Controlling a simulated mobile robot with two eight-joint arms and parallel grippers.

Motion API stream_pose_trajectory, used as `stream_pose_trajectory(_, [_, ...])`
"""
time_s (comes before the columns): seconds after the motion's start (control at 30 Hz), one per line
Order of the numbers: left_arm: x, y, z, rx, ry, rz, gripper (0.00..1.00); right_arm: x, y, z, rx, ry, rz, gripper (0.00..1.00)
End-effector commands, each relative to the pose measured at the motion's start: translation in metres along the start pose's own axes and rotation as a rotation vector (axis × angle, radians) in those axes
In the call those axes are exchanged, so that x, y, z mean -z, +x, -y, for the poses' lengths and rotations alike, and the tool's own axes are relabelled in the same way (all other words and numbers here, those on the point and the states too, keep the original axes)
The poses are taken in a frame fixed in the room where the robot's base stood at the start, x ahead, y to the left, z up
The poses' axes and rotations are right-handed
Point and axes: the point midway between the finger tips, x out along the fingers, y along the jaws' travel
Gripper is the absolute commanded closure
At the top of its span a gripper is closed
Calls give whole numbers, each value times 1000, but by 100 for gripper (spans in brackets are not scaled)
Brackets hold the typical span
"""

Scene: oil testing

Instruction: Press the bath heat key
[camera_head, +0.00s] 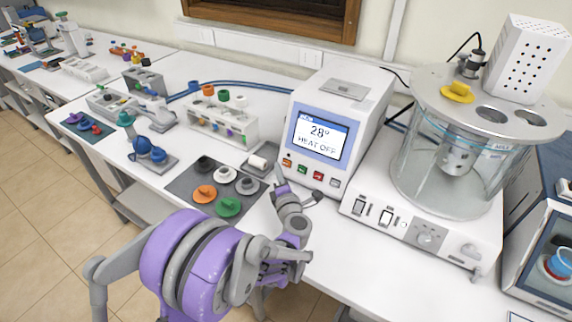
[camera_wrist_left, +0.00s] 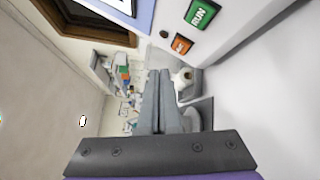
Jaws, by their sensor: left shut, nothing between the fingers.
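A white control unit (camera_head: 345,92) stands at the table's middle. Its screen (camera_head: 320,137) reads 28° and HEAT OFF. Below it is a key row: orange (camera_head: 287,162), green (camera_head: 302,169), red (camera_head: 318,176) and grey (camera_head: 335,183). In the left wrist view the green key (camera_wrist_left: 201,13) reads RUN; the orange key (camera_wrist_left: 181,44) has a label too small to read. My left gripper (camera_head: 280,184) is shut and empty, just in front of and below the orange key. In the wrist view its fingers (camera_wrist_left: 160,74) point near that key, apparently apart from it. My right gripper is out of view.
A glass bath (camera_head: 440,165) on a white base with switches stands right of the unit. A dark mat (camera_head: 180,190) with coloured stoppers lies to the left. A white roll (camera_head: 258,162) lies close to my gripper. A white rack (camera_head: 218,130) stands behind the mat.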

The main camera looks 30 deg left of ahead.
Motion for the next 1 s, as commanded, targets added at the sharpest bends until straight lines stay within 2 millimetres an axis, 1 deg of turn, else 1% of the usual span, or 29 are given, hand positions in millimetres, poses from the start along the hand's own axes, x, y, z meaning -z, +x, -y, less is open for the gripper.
stream_pose_trajectory(0.03, [-2,4,5,1,1,0,100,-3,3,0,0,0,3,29])
stream_pose_trajectory(0.1, [-5,8,8,1,1,0,100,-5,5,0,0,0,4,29])
stream_pose_trajectory(0.3, [-11,15,12,0,0,0,100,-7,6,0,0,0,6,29])
stream_pose_trajectory(1.0, [-11,16,12,0,0,0,100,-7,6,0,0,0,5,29])
